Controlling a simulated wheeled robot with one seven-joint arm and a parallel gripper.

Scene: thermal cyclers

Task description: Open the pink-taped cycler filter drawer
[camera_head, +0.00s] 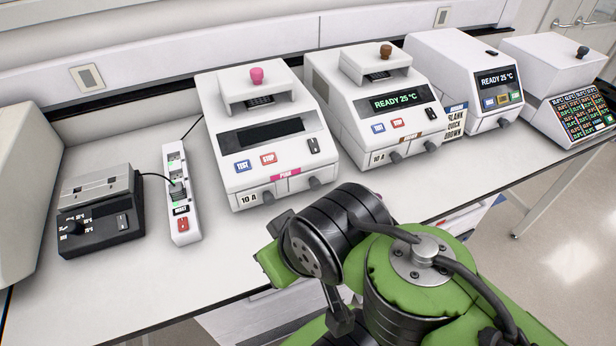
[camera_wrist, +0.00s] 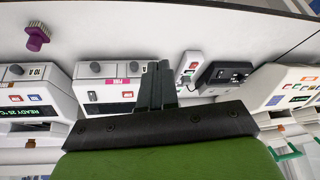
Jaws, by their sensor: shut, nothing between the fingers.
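The pink-taped cycler (camera_head: 262,140) is a white box with a pink knob on its lid and a dark display. A pink tape label (camera_head: 286,177) sits on its lower front. Below are two grey knobs on a front strip (camera_head: 290,187), which looks flush and closed; which part is the filter drawer is not clear. In the wrist view the cycler (camera_wrist: 108,82) appears upside down, with its pink label and knobs left of my fingers. My gripper (camera_wrist: 156,82) is shut and empty, apart from the knobs as far as I can tell. The head view does not show my fingertips clearly.
A brown-taped cycler (camera_head: 385,100) reading READY 25 °C stands to the right, with another cycler (camera_head: 465,80) beyond. A power strip (camera_head: 181,195) and a black-fronted device (camera_head: 100,210) lie to the left. A purple knob-like thing (camera_wrist: 37,36) shows in the wrist view.

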